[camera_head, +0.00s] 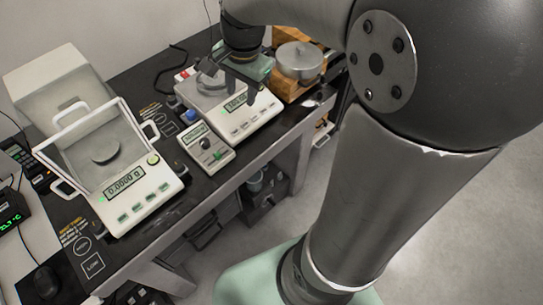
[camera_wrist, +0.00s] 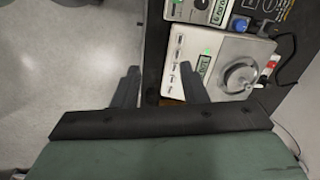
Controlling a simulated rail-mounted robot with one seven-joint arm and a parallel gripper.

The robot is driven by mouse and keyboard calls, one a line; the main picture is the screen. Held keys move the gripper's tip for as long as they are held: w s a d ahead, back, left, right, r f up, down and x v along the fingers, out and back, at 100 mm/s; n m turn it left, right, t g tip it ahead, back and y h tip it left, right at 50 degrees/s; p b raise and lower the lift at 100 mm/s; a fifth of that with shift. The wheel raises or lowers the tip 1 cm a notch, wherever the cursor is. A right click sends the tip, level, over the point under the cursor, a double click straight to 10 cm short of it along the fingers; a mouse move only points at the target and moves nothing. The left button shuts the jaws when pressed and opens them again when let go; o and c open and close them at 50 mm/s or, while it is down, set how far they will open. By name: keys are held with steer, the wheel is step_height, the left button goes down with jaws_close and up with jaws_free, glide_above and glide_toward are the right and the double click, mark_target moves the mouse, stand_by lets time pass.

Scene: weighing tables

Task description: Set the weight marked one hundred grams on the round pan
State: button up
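My gripper (camera_head: 240,84) is over the middle balance (camera_head: 243,117) in the head view, and its body partly covers that balance. In the wrist view my gripper (camera_wrist: 158,80) has its two fingers wide apart with nothing between them. The middle balance's round metal pan (camera_wrist: 238,75) shows to the right of the fingers. A small round metal shape sits at the pan's middle; I cannot tell whether it is a weight. A second balance (camera_head: 142,193), inside an open glass shield, has a round pan (camera_head: 105,150) at left. No hundred-gram marking is readable.
A wooden box (camera_head: 290,88) with a round silver piece (camera_head: 299,60) stands at the right end of the dark table. A small green-screen instrument (camera_head: 206,146) stands between the balances. Red and white pieces (camera_wrist: 268,67) lie beside the middle balance.

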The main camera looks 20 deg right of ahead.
steer(key=s+f+n, duration=0.2)
steer(key=s+n, duration=0.3)
steer(key=s, duration=0.3)
steer(key=s+f+n, duration=0.3)
steer(key=s+n, duration=0.3)
steer(key=s, duration=0.2)
steer(key=shift+s+g+h, duration=0.3)
steer(key=shift+h, duration=0.1)
steer(key=shift+f, duration=0.1)
